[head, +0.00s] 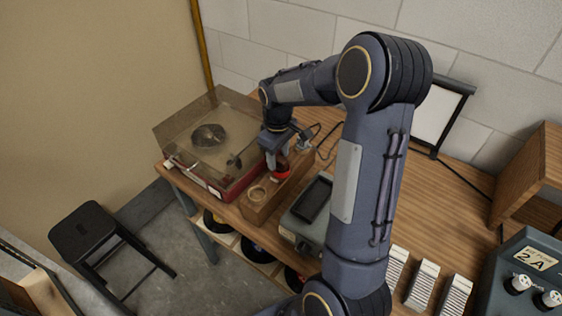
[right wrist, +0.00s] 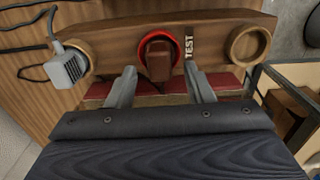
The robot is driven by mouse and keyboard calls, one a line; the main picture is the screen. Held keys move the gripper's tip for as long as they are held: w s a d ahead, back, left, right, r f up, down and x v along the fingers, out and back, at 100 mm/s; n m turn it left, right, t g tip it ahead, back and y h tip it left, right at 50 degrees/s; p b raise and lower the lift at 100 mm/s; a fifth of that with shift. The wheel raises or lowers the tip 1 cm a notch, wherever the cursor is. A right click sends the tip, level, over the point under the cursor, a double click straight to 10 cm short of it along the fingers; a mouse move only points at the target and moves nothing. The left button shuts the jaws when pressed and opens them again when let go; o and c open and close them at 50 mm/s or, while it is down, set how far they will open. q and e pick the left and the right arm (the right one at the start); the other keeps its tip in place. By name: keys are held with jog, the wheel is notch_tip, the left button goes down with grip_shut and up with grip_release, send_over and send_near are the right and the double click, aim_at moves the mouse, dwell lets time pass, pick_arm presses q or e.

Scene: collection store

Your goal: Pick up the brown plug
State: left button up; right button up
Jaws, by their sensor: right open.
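The brown plug (right wrist: 159,62) sits in a red ring (right wrist: 143,37) on a wooden socket block (right wrist: 112,34), beside the word TEST in the right wrist view. My right gripper (right wrist: 160,75) is open, with one finger to each side of the plug and seemingly short of it; I cannot tell whether they touch. In the head view my right gripper (head: 278,148) is over the block (head: 262,208), near the red ring (head: 281,173). The plug is too small and covered to make out there. My left gripper is not in view.
A grey plug (right wrist: 66,66) with a cable is at the block's left end in the right wrist view; a brass ring (right wrist: 249,45) is at the right. In the head view a record player (head: 208,135) stands left of the block and a grey device (head: 303,222) right of it.

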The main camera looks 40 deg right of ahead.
jog(key=shift+f, duration=0.65)
grip_shut()
jog(key=shift+r, duration=0.1)
